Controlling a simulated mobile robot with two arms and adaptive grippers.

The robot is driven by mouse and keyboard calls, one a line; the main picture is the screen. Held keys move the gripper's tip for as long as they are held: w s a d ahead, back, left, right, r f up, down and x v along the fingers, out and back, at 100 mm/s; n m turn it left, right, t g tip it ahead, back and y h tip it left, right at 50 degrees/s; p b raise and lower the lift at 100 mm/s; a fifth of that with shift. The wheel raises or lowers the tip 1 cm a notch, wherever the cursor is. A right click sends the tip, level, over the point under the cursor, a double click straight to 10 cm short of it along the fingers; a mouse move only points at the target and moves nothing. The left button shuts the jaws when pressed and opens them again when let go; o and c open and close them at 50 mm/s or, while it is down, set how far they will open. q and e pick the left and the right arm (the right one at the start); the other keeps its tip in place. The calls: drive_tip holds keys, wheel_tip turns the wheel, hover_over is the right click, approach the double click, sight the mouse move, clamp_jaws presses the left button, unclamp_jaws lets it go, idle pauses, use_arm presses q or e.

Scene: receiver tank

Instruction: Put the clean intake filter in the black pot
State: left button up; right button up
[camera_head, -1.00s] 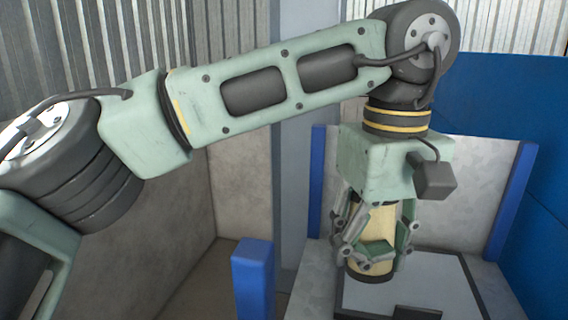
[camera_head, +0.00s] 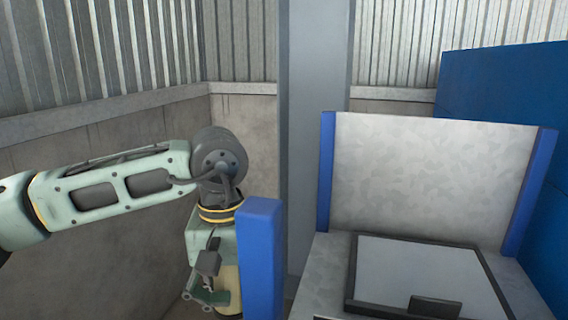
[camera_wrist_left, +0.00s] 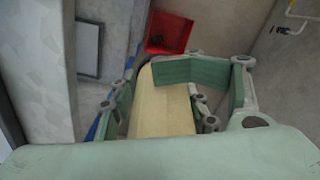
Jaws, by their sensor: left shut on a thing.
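My left gripper (camera_head: 210,294) is shut on a cream cylindrical filter (camera_head: 231,285), low in the head view and left of a blue post. The post hides part of the filter and gripper. In the left wrist view, the filter (camera_wrist_left: 160,105) sits between the green finger links and looks pale and clean. I cannot make out a black pot in either view. My right gripper is in neither view.
A blue post (camera_head: 260,255) stands just right of the gripper. Farther right is a grey metal enclosure (camera_head: 425,180) with a dark-framed panel (camera_head: 425,275). The left wrist view shows a red bin (camera_wrist_left: 170,32) with something dark at its corner.

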use_arm(q)
drive_tip(key=s+a+f+m+b, duration=0.1)
drive_tip(key=s+a+f+b, duration=0.2)
drive_tip(key=a+f, duration=0.7)
wheel_tip(320, 180, down, 4)
drive_tip(key=s, duration=0.2)
drive_tip(key=shift+s+a, duration=0.25)
drive_tip(key=shift+s, duration=0.1)
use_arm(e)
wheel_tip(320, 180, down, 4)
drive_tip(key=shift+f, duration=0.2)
use_arm(q)
drive_tip(key=shift+w+a, duration=0.1)
drive_tip(key=s+f, duration=0.4)
drive_tip(key=f, duration=0.1)
drive_tip(key=shift+s, duration=0.1)
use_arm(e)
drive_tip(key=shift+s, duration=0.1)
